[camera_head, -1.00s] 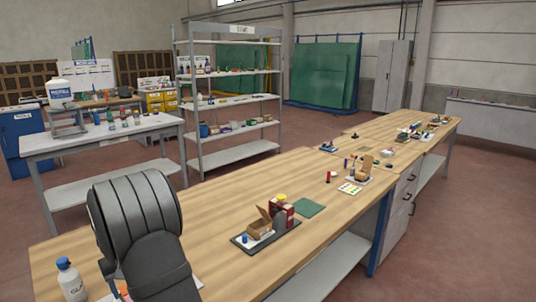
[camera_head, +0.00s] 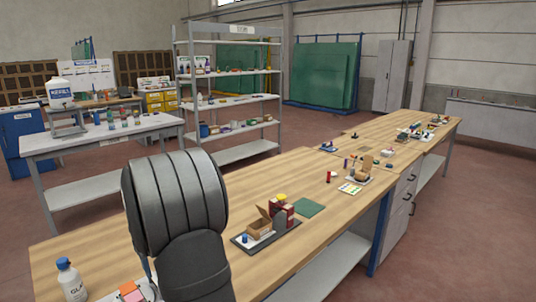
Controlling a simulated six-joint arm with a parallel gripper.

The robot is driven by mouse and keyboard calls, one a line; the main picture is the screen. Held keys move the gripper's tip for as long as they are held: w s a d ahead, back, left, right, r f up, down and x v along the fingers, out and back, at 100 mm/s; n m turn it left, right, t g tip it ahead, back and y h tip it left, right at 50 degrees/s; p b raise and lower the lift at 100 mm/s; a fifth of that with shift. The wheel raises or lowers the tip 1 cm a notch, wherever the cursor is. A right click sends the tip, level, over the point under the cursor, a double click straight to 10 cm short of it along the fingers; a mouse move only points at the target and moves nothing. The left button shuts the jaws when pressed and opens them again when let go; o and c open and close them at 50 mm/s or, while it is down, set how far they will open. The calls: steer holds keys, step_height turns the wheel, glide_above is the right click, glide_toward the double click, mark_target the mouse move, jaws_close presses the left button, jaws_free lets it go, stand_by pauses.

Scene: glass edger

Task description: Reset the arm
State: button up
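My arm, with its dark grey ribbed link, rises in the lower left of the head view over the near end of the long wooden workbench (camera_head: 330,221). My gripper does not show; only upper arm parts are in the frame. The arm hides part of the bench top behind it.
A white bottle with a blue cap (camera_head: 71,281) stands at the bench's near left corner, with an orange-and-pink item (camera_head: 131,292) close to the arm. A dark tray (camera_head: 284,236) holds an open cardboard box (camera_head: 260,227). A green mat (camera_head: 308,207) lies behind it. Bare wood lies left of the arm.

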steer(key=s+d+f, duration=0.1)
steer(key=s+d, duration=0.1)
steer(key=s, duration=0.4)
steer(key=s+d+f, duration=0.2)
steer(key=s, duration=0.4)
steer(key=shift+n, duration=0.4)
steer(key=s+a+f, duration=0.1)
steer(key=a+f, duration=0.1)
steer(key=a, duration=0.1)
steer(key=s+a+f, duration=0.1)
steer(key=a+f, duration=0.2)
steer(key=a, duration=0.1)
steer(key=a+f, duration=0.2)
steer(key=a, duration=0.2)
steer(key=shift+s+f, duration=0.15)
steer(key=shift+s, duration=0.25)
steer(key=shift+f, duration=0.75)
